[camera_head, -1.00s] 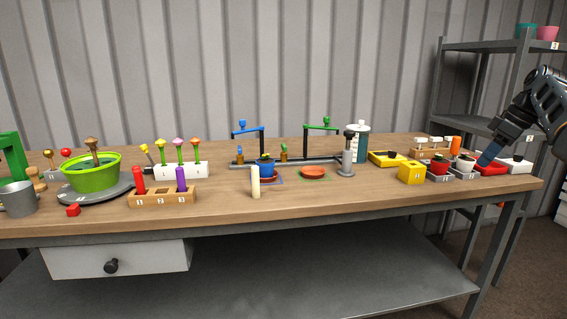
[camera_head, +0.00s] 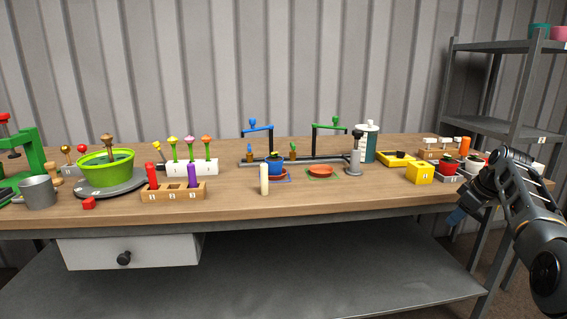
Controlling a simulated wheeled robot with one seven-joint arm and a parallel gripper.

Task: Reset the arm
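My arm comes in from the right edge and hides the right end of the bench. The wooden workbench (camera_head: 330,200) runs across the whole view.
A grey shelf rack (camera_head: 490,90) stands behind at the right. A cream cylinder (camera_head: 264,180) stands near the front edge. The space before the bench's middle is clear.

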